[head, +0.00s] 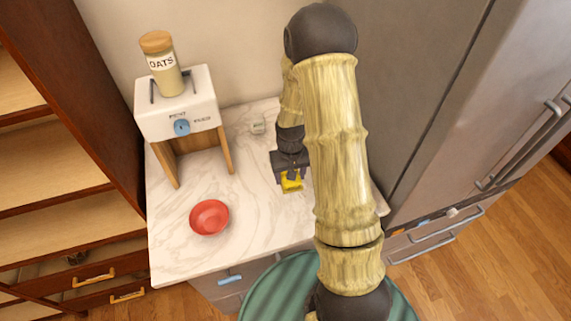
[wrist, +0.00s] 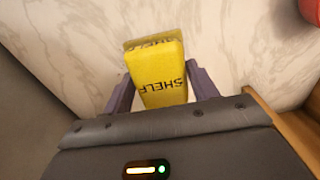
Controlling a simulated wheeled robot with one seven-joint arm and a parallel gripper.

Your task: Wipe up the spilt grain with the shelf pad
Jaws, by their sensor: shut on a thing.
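The yellow shelf pad (head: 291,184), marked SHELF, is held in my gripper (head: 290,174) over the right part of the marble counter (head: 185,258). In the wrist view the pad (wrist: 158,80) sits between the two purple-grey fingers of my gripper (wrist: 161,88), which are shut on its sides. I cannot tell whether the pad touches the counter. I cannot make out any spilt grain; my arm and the pad hide part of the counter.
A white dispenser (head: 178,103) on wooden legs stands at the back left, with an OATS jar (head: 161,70) on top. A red bowl (head: 209,217) sits at the front left. A small pale object (head: 257,126) is near the wall. A fridge (head: 440,110) bounds the right.

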